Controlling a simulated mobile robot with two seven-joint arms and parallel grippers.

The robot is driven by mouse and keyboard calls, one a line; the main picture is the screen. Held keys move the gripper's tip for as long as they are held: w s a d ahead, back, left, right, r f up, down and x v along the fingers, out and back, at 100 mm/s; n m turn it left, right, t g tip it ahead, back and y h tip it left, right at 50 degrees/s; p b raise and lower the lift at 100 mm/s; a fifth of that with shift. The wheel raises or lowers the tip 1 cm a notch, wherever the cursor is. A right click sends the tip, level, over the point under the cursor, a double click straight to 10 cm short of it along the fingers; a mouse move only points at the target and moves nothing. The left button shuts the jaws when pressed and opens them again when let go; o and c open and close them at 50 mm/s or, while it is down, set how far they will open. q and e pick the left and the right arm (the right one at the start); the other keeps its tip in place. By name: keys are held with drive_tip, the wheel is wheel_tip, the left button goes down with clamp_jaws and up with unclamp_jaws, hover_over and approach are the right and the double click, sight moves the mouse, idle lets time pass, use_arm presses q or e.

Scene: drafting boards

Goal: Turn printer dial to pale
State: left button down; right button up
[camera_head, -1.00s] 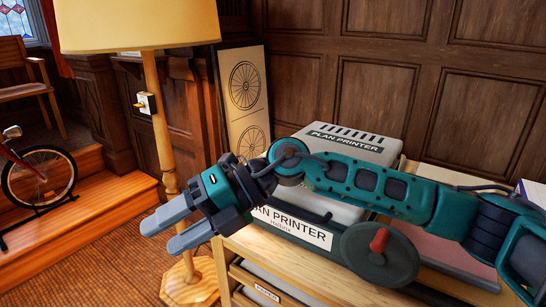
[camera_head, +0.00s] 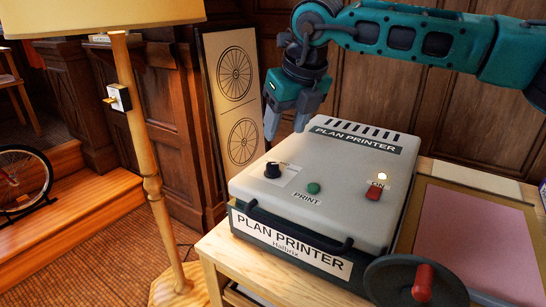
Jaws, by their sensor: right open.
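The plan printer (camera_head: 325,195) is a pale grey box with a dark base on a wooden cabinet. Its black round dial (camera_head: 272,169) stands at the left of the top, beside a small white label (camera_head: 285,175) too small to read. My right gripper (camera_head: 284,130) points down above the printer's back left corner, behind the dial in the picture and apart from it. Its grey fingers are open with nothing between them. My left gripper is not in view.
A green print button (camera_head: 313,188) and a red switch (camera_head: 373,193) below a lit lamp (camera_head: 382,177) are also on top. A handwheel (camera_head: 415,285) stands at the front. A floor lamp (camera_head: 150,180) stands left. A pink sheet (camera_head: 470,240) lies right.

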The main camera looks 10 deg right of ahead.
sight(273, 164)
drive_tip(key=x, duration=1)
drive_tip(key=shift+w+f, duration=0.1)
drive_tip(key=shift+f, duration=0.25)
clamp_jaws()
